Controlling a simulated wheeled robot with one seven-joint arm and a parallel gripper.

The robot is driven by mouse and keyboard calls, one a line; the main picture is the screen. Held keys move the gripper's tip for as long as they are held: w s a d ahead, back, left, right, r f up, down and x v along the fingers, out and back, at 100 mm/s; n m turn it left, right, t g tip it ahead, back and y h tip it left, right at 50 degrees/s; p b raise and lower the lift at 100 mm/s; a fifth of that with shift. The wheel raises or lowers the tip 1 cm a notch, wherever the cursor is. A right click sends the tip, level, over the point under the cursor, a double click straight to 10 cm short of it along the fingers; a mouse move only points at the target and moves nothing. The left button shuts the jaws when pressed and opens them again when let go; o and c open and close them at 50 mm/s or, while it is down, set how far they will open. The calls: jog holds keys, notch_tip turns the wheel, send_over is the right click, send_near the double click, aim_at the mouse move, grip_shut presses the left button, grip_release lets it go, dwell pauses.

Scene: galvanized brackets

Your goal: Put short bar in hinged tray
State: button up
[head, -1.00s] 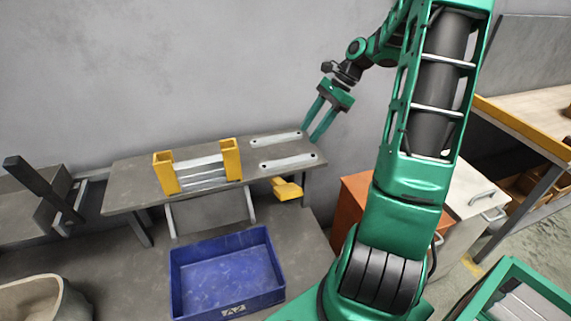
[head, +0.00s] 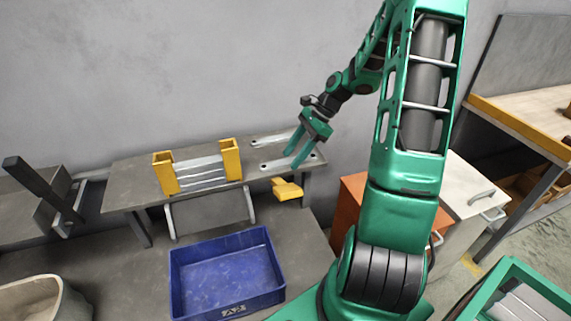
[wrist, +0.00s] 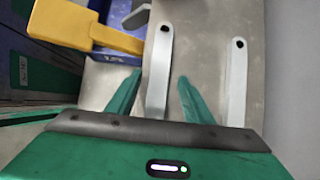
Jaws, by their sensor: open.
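Two flat grey bars with end holes lie on the right part of the grey bench top (head: 130,187): a front bar (head: 272,164) and a back bar (head: 268,142). Their lengths look alike, so I cannot tell which is the short bar. My gripper (head: 293,160) is open over the front bar. In the wrist view my fingers stand on either side of this bar (wrist: 160,62), and the back bar (wrist: 237,80) lies outside them to the right. I cannot tell whether the fingertips touch the bench. A blue tray (head: 262,298) sits lower in front; no hinge is visible on it.
A yellow holder (head: 165,175) with several grey bars stands left of the gripper. A yellow piece (head: 287,189) juts from the bench's front edge. A green crate (head: 515,275) with grey pieces is at lower right, and an orange cabinet (head: 352,195) stands beside the bench.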

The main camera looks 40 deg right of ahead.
jog(key=shift+f, duration=0.1)
grip_shut()
jog(key=shift+r, duration=0.2)
